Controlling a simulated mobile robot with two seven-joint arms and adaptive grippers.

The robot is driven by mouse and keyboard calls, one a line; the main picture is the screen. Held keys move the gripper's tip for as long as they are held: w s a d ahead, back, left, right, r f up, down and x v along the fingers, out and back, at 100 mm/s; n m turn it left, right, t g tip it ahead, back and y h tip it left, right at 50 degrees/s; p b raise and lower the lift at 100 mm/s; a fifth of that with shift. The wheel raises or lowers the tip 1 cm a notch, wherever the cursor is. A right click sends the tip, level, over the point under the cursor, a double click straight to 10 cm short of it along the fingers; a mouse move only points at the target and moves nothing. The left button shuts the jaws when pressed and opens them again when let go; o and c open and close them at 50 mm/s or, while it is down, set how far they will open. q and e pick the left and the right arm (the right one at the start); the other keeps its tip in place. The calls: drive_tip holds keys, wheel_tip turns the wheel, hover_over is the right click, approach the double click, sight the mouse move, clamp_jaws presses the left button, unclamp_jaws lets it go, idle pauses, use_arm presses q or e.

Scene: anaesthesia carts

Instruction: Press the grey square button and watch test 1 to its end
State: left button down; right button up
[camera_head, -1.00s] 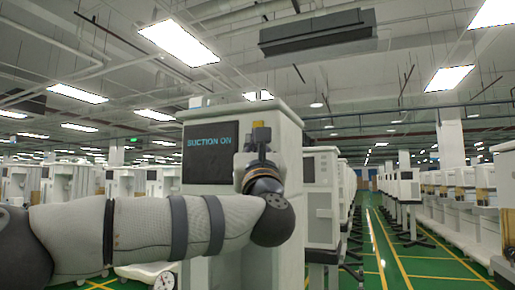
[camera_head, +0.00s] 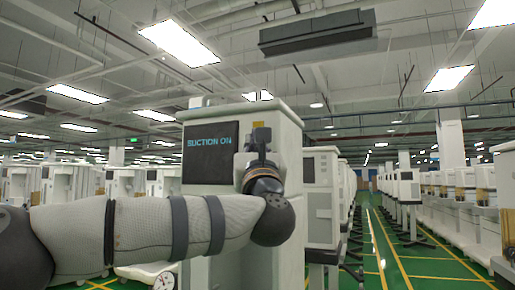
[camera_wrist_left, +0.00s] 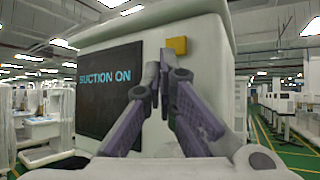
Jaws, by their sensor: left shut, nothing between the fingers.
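The cart (camera_head: 228,112) stands in front of me, with a dark screen (camera_head: 205,165) reading "SUCTION ON" in blue letters. My left gripper (camera_head: 261,132) is shut and empty, raised at the cart's face just right of the screen. In the left wrist view its fingertips (camera_wrist_left: 160,58) are just below and left of a yellow square button (camera_wrist_left: 177,46). The screen (camera_wrist_left: 110,88) also shows there, left of the fingers. I cannot make out a grey square button; the fingers may hide it. I cannot tell whether the fingertips touch the panel. My right gripper is not in view.
A row of similar white carts (camera_head: 322,195) runs back to the right of this one. More carts (camera_head: 60,185) stand at the left. A green-floored aisle (camera_head: 400,262) with yellow lines is open at the right.

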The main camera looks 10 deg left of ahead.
use_arm(q)
drive_tip(key=shift+w+d, duration=0.15)
drive_tip(key=shift+w, duration=0.2)
drive_tip(key=shift+w+d, duration=0.1)
drive_tip(key=shift+w, duration=0.35)
idle(0.5)
drive_tip(key=shift+s, duration=0.1)
drive_tip(key=shift+s+a, duration=0.25)
drive_tip(key=shift+s, duration=0.5)
drive_tip(key=s, duration=0.2)
drive_tip(key=s+a, duration=0.1)
drive_tip(key=s, duration=0.2)
drive_tip(key=shift+a, duration=0.15)
drive_tip(key=shift+w, duration=0.1)
idle(0.6)
